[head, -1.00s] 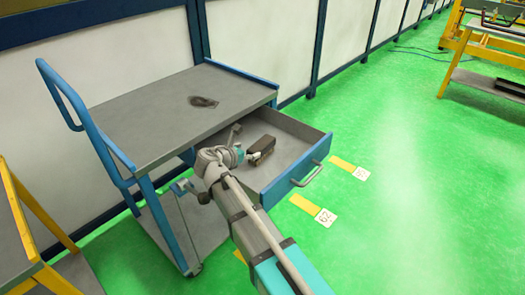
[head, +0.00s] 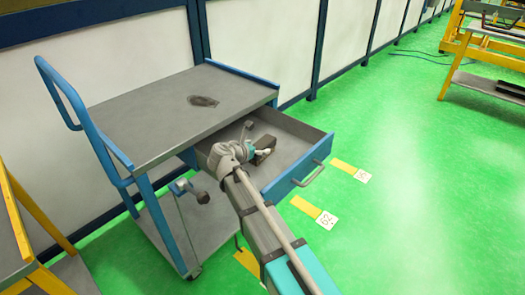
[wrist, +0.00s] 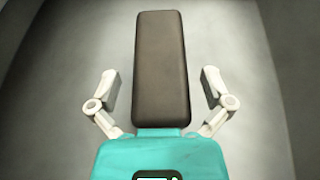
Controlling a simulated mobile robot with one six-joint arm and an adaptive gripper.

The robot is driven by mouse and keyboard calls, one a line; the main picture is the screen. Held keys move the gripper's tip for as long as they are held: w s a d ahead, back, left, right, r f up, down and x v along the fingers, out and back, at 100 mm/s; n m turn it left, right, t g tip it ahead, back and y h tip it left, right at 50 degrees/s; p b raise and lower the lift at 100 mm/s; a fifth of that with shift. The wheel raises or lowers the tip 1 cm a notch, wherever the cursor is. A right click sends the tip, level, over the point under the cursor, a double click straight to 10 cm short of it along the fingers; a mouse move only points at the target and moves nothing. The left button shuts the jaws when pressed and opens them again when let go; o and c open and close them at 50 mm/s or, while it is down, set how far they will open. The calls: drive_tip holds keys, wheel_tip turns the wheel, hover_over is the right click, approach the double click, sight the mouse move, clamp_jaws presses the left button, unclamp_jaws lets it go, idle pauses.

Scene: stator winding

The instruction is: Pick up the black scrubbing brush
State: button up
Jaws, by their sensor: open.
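The black scrubbing brush (head: 265,143) lies in the open drawer of the blue and grey cart; my gripper hides part of it in the head view. In the wrist view the brush (wrist: 160,60) is a long dark brown-black block, standing lengthwise in the middle of the picture. My gripper (wrist: 160,90) is open, with one pale finger on each side of the brush and a visible gap on both sides. In the head view my gripper (head: 259,153) is inside the drawer area at the brush. I cannot tell the remaining height between them.
The drawer (head: 290,177) has raised walls around the brush and a handle (head: 310,175) at its front. The cart's top (head: 150,117) overhangs the drawer's back and bears a dark flat patch (head: 203,101). Green floor (head: 430,190) is clear to the right.

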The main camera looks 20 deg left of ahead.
idle(0.3)
drive_tip(key=c, duration=1.2)
wheel_tip(320, 180, up, 3)
drive_tip(key=p, duration=0.2)
drive_tip(key=shift+f+p, duration=0.15)
drive_tip(key=shift+p, duration=0.2)
drive_tip(key=s+d+r+p, duration=0.2)
drive_tip(key=s+r+p, duration=0.8)
drive_tip(key=s, duration=0.3)
drive_tip(key=shift+s+r, duration=0.15)
drive_tip(key=shift+s, duration=0.25)
drive_tip(key=shift+d, duration=0.1)
